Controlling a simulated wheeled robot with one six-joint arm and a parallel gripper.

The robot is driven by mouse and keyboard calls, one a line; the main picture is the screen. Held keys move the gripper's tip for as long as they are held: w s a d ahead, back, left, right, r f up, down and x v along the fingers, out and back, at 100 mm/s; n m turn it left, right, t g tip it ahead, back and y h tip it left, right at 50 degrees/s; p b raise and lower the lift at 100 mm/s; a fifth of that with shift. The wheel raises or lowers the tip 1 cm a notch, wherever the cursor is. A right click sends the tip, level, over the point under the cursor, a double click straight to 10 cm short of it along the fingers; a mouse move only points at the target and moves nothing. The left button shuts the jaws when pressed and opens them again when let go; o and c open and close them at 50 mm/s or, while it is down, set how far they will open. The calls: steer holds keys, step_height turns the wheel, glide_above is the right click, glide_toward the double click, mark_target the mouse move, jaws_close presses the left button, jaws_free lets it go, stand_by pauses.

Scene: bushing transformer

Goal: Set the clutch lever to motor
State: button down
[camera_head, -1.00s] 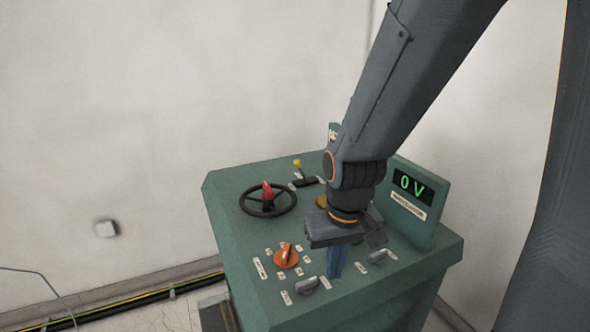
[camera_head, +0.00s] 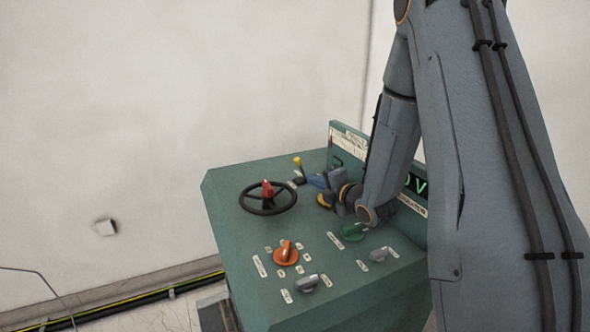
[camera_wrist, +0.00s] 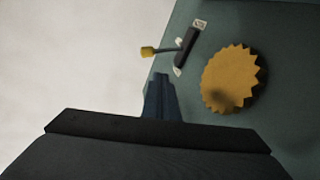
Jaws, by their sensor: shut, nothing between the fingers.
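The clutch lever, a thin stem with a yellow knob (camera_head: 297,161), stands in a dark slot near the back of the green console. It also shows in the wrist view (camera_wrist: 148,51), with its dark slot plate (camera_wrist: 187,47) and small labels at the plate's ends, too small to read. My gripper (camera_head: 313,181) is just right of the lever's base, its blue fingers pointing left toward it. In the wrist view the shut fingers (camera_wrist: 160,82) are below the knob and appear apart from the lever. Nothing is between them.
A black handwheel (camera_head: 268,210) with a red knob is left of my gripper. A yellow scalloped knob (camera_wrist: 230,80) is close beside the fingers. The display panel (camera_head: 420,190) is behind my arm.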

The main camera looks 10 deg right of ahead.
mark_target(301, 169)
steer(key=n, duration=0.1)
steer(key=r+n+t+y, duration=0.1)
steer(key=n, duration=0.1)
steer(key=shift+w+y, duration=0.15)
steer(key=shift+y, duration=0.15)
steer(key=p+x, duration=0.3)
steer(key=x, duration=0.7)
steer(key=shift+w+d+r+m+b, duration=0.2)
steer(key=shift+d+m+b, duration=0.3)
steer(key=shift+m+b, duration=0.15)
steer(key=shift+w+d+r+b, duration=0.1)
steer(key=shift+d+r+b, duration=0.15)
steer(key=shift+d+b, duration=0.3)
steer(key=shift+w+d+r+b, duration=0.1)
steer(key=shift+d+r+b, duration=0.15)
steer(key=shift+d+b, duration=0.25)
steer(key=shift+s+a, duration=0.1)
